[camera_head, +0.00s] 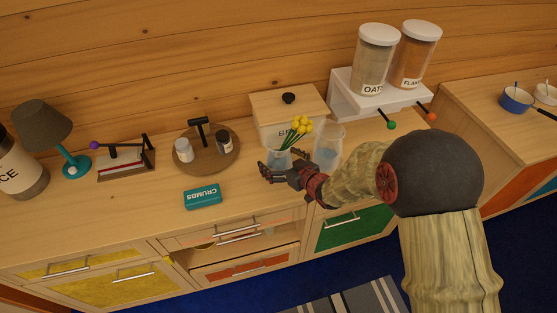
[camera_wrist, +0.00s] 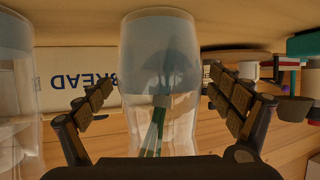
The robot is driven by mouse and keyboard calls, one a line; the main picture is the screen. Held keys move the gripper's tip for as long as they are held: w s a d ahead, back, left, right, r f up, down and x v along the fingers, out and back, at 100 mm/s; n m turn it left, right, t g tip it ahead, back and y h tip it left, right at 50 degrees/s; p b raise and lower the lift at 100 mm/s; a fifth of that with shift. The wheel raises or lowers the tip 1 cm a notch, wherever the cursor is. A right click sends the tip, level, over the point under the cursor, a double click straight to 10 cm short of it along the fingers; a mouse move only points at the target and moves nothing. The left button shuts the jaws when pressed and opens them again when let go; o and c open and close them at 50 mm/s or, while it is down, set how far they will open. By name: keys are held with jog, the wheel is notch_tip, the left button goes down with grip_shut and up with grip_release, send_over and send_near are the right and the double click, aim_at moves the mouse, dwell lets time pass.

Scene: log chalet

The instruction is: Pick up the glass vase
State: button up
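A clear glass vase (camera_head: 279,160) holding green stems and yellow flowers (camera_head: 300,126) stands on the wooden counter. In the wrist view the vase (camera_wrist: 160,60) fills the middle, with the stems seen through its glass. My gripper (camera_head: 266,172) is at the vase; in the wrist view its fingers (camera_wrist: 160,85) are spread, one on each side of the vase. Gaps show between both fingers and the glass, so it is open and not holding the vase. My fingers partly hide the vase's lower part in the head view.
A second, empty clear glass vessel (camera_head: 328,146) stands close on the right. The bread box (camera_head: 284,106) is just behind. A white shelf (camera_head: 372,98) carries two jars.

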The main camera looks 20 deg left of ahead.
jog(key=shift+c, duration=1.2)
jog(key=c, duration=1.9)
jog(key=shift+o, duration=0.2)
jog(key=shift+r, duration=0.15)
